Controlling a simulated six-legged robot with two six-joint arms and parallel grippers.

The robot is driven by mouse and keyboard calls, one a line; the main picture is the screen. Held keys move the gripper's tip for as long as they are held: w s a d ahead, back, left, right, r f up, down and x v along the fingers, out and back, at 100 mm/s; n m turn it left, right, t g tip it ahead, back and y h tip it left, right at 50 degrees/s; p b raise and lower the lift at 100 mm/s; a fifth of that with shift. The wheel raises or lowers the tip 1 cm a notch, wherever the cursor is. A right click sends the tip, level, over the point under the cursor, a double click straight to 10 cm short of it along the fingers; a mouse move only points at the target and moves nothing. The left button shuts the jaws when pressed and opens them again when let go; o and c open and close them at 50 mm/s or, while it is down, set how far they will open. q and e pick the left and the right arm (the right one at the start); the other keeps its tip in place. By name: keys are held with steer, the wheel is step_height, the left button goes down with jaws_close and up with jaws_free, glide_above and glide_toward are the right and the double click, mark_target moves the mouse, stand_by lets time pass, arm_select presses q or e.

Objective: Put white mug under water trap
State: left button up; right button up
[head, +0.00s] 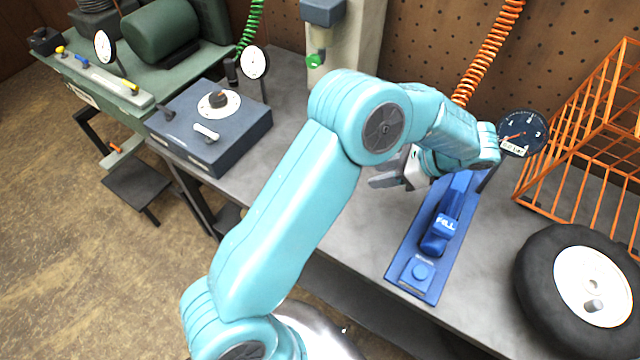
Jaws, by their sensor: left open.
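My left gripper (388,178) is partly hidden behind my own turquoise arm, with its grey fingers showing over the bench top, left of the blue device. It is open. A small white patch shows beside the fingers; I cannot tell whether it is part of the white mug or of the gripper. No mug shows clearly elsewhere. A unit that looks like the water trap (322,11) hangs on the pale post at the top, with a green drain knob (314,61) below it. The bench under it is partly hidden by my arm. My right gripper is not in view.
The grey bench (285,115) carries a blue lever device (440,235), a dial gauge (523,132), an orange wire rack (590,130) and a black wheel (575,285). A blue-grey box (210,125) and green compressor (160,35) stand left.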

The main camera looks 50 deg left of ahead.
arm_select(q)
steer(key=x, duration=0.6)
steer(key=shift+r, duration=0.1)
steer(key=p+x, duration=0.1)
steer(key=x, duration=0.1)
steer(key=p+x, duration=0.1)
steer(key=x, duration=0.2)
steer(key=shift+s+a, duration=0.1)
steer(key=shift+s, duration=0.35)
jaws_close()
